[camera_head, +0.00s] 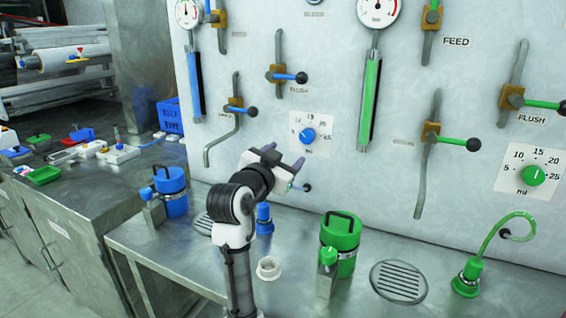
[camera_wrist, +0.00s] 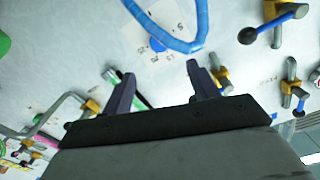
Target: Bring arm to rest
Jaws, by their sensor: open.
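My gripper (camera_head: 283,165) is raised over the steel bench, in front of the white panel and just below the blue dosing dial (camera_head: 307,135). In the wrist view my gripper (camera_wrist: 158,85) shows two dark fingers spread apart with nothing between them. The blue dial (camera_wrist: 157,45) and a blue hose (camera_wrist: 203,25) lie beyond the fingertips there. My arm is bent, rising from the bench front in the head view. A blue nozzle (camera_head: 264,219) stands behind my arm, partly hidden.
A blue canister (camera_head: 172,192) stands left of my arm. A green canister (camera_head: 341,243), a white ring (camera_head: 268,268), a drain grate (camera_head: 399,282) and a green nozzle with hose (camera_head: 467,278) are to the right. Valve levers (camera_head: 460,143) stick out from the panel.

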